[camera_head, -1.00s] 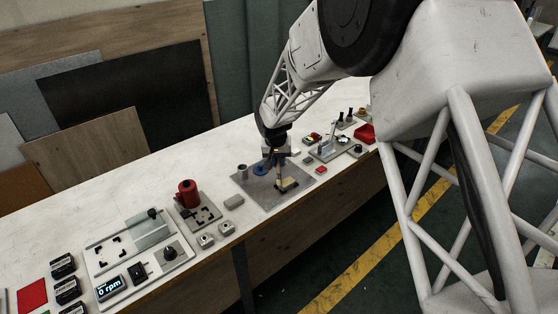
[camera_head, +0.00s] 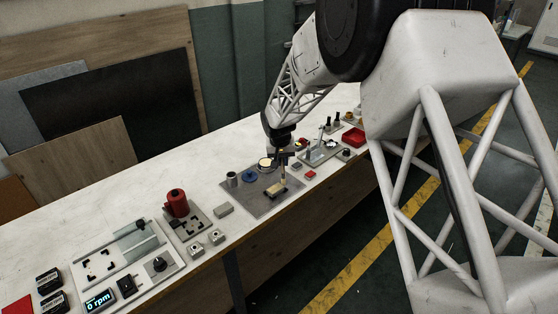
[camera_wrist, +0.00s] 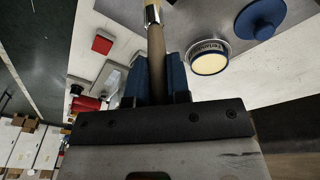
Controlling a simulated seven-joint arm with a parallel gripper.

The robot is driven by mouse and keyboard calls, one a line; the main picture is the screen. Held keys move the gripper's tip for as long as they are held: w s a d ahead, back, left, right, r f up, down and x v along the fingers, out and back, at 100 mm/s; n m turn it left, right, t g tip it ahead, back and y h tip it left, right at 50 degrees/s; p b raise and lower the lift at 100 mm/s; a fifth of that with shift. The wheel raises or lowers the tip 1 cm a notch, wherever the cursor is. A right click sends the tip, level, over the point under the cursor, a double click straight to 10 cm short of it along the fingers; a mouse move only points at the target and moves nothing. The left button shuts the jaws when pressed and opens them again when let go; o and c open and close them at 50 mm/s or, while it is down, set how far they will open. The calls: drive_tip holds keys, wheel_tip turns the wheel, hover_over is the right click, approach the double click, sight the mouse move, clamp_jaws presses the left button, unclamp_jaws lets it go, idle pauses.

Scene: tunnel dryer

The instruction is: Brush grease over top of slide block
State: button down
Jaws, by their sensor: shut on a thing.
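My gripper (camera_head: 284,151) is shut on the wooden handle of a brush (camera_head: 283,172). In the head view the brush hangs down beside a small tan block (camera_head: 274,193), likely the slide block, on a grey mat (camera_head: 256,204). I cannot tell whether the bristles touch it. An open tin of pale yellow grease (camera_head: 265,163) stands behind, also in the wrist view (camera_wrist: 209,62).
A blue lid (camera_head: 249,175) and grey cup (camera_head: 231,179) stand left of the tin. A red cylinder (camera_head: 177,203) on a plate stands further left. A fixture plate (camera_head: 320,153) and red bin (camera_head: 353,137) are to the right. The back of the bench is clear.

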drive_tip(key=shift+s+a, duration=2.65)
drive_tip(key=shift+w+d+r, duration=0.1)
drive_tip(key=shift+w+d, duration=2.6)
drive_tip(key=shift+d, duration=0.05)
drive_tip(key=shift+w+d+r, duration=0.1)
drive_tip(key=shift+w, duration=0.1)
drive_tip(key=shift+s+r, duration=0.1)
drive_tip(key=shift+r, duration=3.85)
drive_tip(key=shift+f, duration=0.1)
drive_tip(key=shift+s+f, duration=0.3)
drive_tip(key=shift+f, duration=0.05)
drive_tip(key=shift+r, duration=0.1)
